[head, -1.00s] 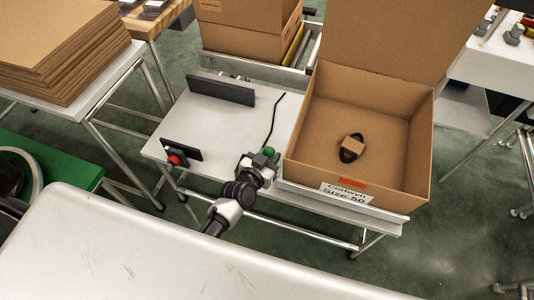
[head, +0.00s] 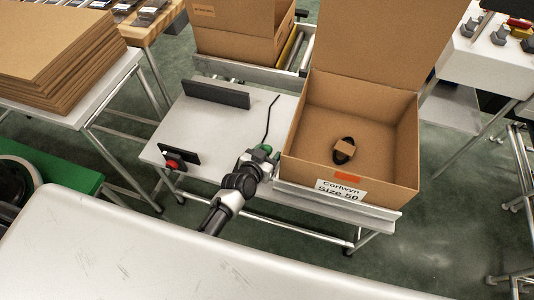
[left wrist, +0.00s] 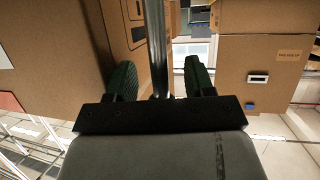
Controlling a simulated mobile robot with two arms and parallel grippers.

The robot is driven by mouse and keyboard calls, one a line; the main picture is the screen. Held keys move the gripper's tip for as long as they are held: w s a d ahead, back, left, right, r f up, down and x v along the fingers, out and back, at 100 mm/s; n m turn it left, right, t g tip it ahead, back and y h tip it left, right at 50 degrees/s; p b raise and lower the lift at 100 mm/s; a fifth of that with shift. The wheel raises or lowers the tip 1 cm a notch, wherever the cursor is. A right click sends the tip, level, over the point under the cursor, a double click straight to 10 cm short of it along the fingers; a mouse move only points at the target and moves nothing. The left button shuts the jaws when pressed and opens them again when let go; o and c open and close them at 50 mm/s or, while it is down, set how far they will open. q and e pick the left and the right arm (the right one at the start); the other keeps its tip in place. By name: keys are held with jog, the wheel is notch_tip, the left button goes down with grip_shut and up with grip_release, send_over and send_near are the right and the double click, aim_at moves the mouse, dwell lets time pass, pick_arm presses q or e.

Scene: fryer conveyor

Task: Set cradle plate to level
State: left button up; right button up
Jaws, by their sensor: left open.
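An open cardboard box labelled "Corlwyn Size 50" (head: 300,172) rests on a light grey plate (head: 384,218) at the table's right side, probably the cradle plate. The box hides most of the plate. A small dark item with a cardboard band (head: 344,151) lies in the box. My left gripper (head: 266,154) is at the box's front left corner. In the left wrist view, its dark green fingers (left wrist: 160,82) are apart, with an upright metal bar (left wrist: 157,45) between them; I cannot tell whether they touch it. My right gripper is not in view.
The grey table (head: 210,127) carries a dark upright plate (head: 217,92), a red button (head: 173,164) and a black cable (head: 270,118). Another box (head: 240,42) stands behind. Flat cardboard (head: 55,45) is stacked at left. A pale surface (head: 150,260) fills the front.

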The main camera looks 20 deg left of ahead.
pick_arm(q)
jog(key=p+v, duration=0.1)
jog(key=v, duration=0.9)
jog(key=shift+s, duration=0.35)
jog(key=shift+r, duration=0.15)
jog(key=s+a+f+g, duration=0.1)
jog(key=s+f+g, duration=0.1)
jog(key=s+f, duration=0.35)
jog(key=s+a+f+g+y, duration=0.1)
jog(key=s+f+g, duration=0.15)
jog(key=f, duration=0.65)
jog(key=s+a+f+g, duration=0.1)
jog(key=s+f+g, duration=0.1)
jog(key=s+f, duration=0.4)
jog(key=s+a+f+g, duration=0.1)
jog(key=s+f+g, duration=0.1)
jog(key=s+f, duration=0.2)
jog(key=s+a+f+g+y, duration=0.1)
jog(key=s+f, duration=0.3)
jog(key=s, duration=0.5)
jog(key=s+a+f+g+y, duration=0.1)
jog(key=s+a+f+g, duration=0.2)
jog(key=s, duration=0.4)
jog(key=shift+s+f+p, duration=0.35)
jog(key=shift+f+p, duration=0.1)
